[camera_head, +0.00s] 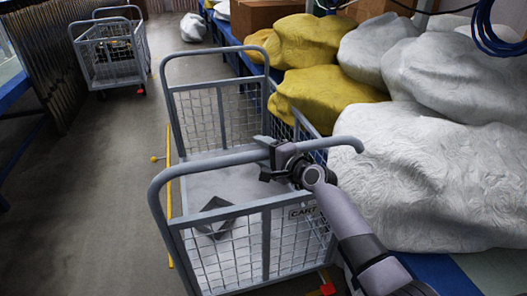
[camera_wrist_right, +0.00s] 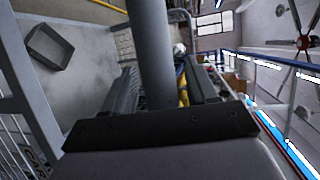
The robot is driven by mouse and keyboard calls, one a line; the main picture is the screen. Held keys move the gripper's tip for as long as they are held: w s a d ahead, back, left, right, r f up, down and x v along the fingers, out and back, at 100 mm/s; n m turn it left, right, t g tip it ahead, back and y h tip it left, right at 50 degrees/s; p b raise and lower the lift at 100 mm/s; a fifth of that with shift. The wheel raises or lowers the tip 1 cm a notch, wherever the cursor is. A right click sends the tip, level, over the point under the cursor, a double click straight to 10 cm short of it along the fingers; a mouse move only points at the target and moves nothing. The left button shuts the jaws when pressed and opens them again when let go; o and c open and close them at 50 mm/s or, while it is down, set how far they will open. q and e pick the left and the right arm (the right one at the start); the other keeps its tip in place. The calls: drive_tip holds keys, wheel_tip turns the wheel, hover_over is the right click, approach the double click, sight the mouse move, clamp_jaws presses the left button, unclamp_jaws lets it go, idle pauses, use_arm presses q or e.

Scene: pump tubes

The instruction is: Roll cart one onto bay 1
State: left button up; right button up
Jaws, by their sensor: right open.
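A grey wire-mesh cart (camera_head: 265,205) with a plate reading "CART" stands in the foreground; its number is hidden behind my right arm. Its near push handle (camera_head: 215,163) is a thick grey tube, which also shows in the right wrist view (camera_wrist_right: 150,45). My right gripper (camera_head: 267,158) is at this handle, its open fingers on either side of the tube. The right wrist view shows the tube passing between the two fingers (camera_wrist_right: 163,85). My left gripper is out of view. A yellow floor line (camera_head: 169,210) runs along the cart's left side; no bay number is readable.
White sacks (camera_head: 430,175) and yellow sacks (camera_head: 325,90) crowd the cart's right side. Another mesh cart (camera_head: 112,58) stands at the far left near a dark slatted curtain (camera_head: 45,50). A small dark grey box (camera_head: 215,215) lies inside the near cart. The left floor is clear.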

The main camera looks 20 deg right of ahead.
drive_tip(key=p+v, duration=0.1)
drive_tip(key=v, duration=0.6)
idle(0.5)
idle(0.3)
drive_tip(key=s+d+f+n+g+h, duration=0.1)
drive_tip(key=s+f+n+g+h, duration=0.15)
drive_tip(key=s+f+n, duration=0.7)
drive_tip(key=s+f+n+h, duration=0.1)
drive_tip(key=s+f+n, duration=0.2)
drive_tip(key=s, duration=0.7)
drive_tip(key=s+f+n+g+h, duration=0.1)
drive_tip(key=s+f+n, duration=0.2)
drive_tip(key=s+f, duration=0.4)
drive_tip(key=s, duration=0.4)
drive_tip(key=shift+d+f+n, duration=0.2)
drive_tip(key=shift+f+n, duration=0.15)
drive_tip(key=shift+f, duration=0.05)
drive_tip(key=shift+g, duration=0.25)
